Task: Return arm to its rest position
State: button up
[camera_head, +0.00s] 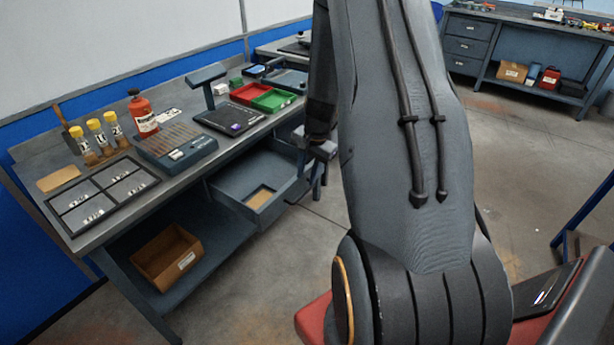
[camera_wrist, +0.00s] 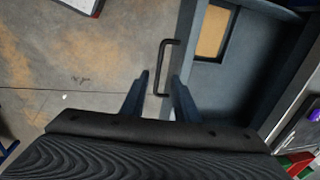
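My gripper (camera_wrist: 160,77) is open in the wrist view, its two fingers apart with nothing held between them. It points down toward the floor beside the bench's pulled-out drawer (camera_wrist: 209,86). The drawer's dark bar handle (camera_wrist: 163,68) shows between and beyond the fingertips; I cannot tell the gap in depth. In the head view my gripper (camera_head: 318,148) hangs to the right of the open drawer (camera_head: 228,183), partly hidden by my arm. My arm fills the middle of the head view. A tan piece (camera_wrist: 213,31) lies in the drawer.
The workbench (camera_head: 110,222) on the left carries a divided tray (camera_head: 73,228), yellow-capped bottles, a red bottle (camera_head: 142,117) and red and green bins (camera_head: 272,99). A cardboard box (camera_head: 168,257) sits on its lower shelf. Floor (camera_head: 530,150) at right is mostly open.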

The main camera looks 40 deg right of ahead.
dwell(0.3)
jog(key=s+a+r+n, duration=0.7)
jog(key=s+a+r, duration=0.1)
jog(key=a, duration=0.4)
jog(key=s+a+r+n+g, duration=0.1)
jog(key=s+a+r+n, duration=0.6)
jog(key=s+a, duration=0.3)
jog(key=shift+s+a+r+h, duration=0.15)
jog(key=shift+a+r+h, duration=0.25)
jog(key=shift+a, duration=0.6)
jog(key=shift+o, duration=0.4)
